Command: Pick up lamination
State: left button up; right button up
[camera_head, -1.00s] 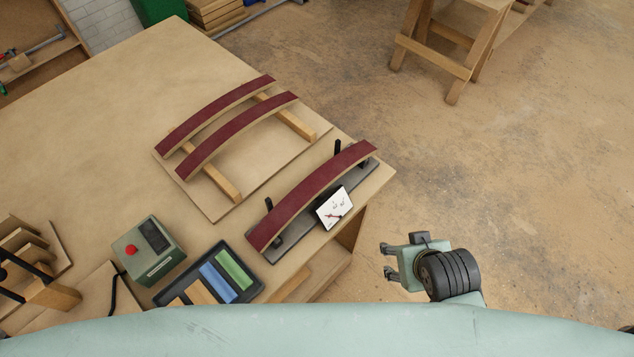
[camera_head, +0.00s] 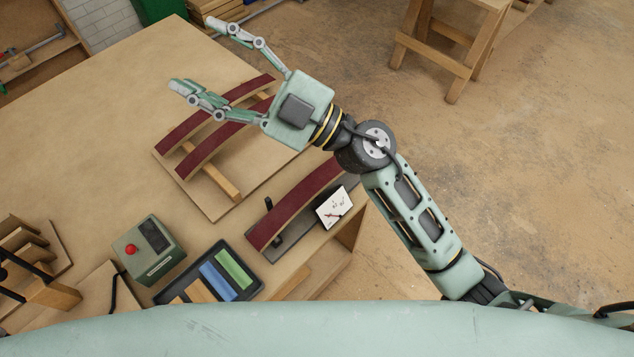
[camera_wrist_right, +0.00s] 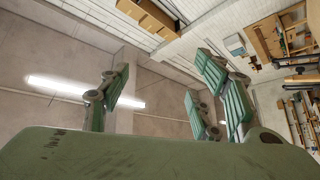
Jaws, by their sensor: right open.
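Three curved laminations with dark red tops show in the head view. Two of them, the far lamination (camera_head: 187,130) and the nearer lamination (camera_head: 207,153), lie side by side across wooden bars on a board. The third lamination (camera_head: 293,205) lies on a dark grey fixture (camera_head: 295,228) near the table's right edge. My right gripper (camera_head: 198,56) is open and empty. Its fingers show above and over the far part of the rack, hiding parts of the two laminations there. In the right wrist view its spread fingers (camera_wrist_right: 165,95) have nothing between them. My left gripper is not in view.
A white dial gauge (camera_head: 334,207) stands at the fixture. A green box with a red button (camera_head: 148,250) and a dark tray (camera_head: 247,295) with coloured blocks sit at the near side. A wooden trestle (camera_head: 440,60) stands beyond.

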jog(key=s+a+f+n+g+h, duration=0.3)
jog(key=s+a+f+n+g, duration=0.25)
jog(key=g, duration=0.25)
jog(key=m+t+h, duration=0.1)
jog(key=m+h, duration=0.1)
jog(key=h, duration=1.7)
send_over(317, 179)
jog(key=f, duration=2)
jog(key=shift+w+a, duration=0.1)
jog(key=shift+a, duration=0.2)
jog(key=shift+d+f, duration=0.25)
jog(key=f+p, duration=0.1)
jog(key=f, duration=0.2)
jog(key=f+p, duration=0.2)
jog(key=f, duration=0.1)
jog(key=shift+s+d+f, duration=0.1)
jog(key=shift+s+f, duration=0.05)
jog(key=shift+s, duration=0.05)
jog(key=shift+f, duration=0.45)
jog(key=c, duration=1.3)
